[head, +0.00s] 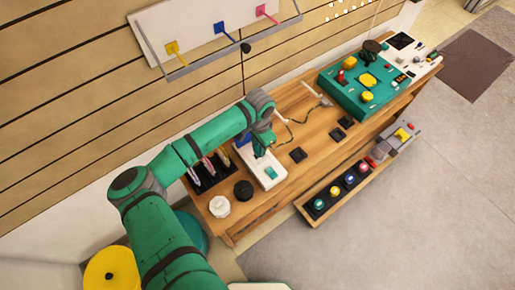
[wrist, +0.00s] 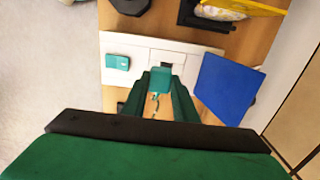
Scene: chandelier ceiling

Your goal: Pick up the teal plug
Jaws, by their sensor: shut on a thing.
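In the wrist view the teal plug (wrist: 160,79) sits between the two green fingers of my gripper (wrist: 161,92), which is shut on it. A short cord-like piece shows below the plug between the fingers. Behind it is a white panel (wrist: 143,46) with a small dark opening. Another teal block (wrist: 117,62) lies on the panel to the left. In the head view my gripper (head: 260,150) is over the white panel (head: 266,183), and the teal block (head: 271,172) shows on it. The held plug cannot be made out there. Whether the plug touches the panel is unclear.
A blue board (wrist: 226,88) stands close right of my gripper in the wrist view. In the head view, a black rack (head: 211,184), a black round item (head: 243,190) and a white one (head: 219,207) are nearby. A teal console (head: 345,93) stands at the bench's far end.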

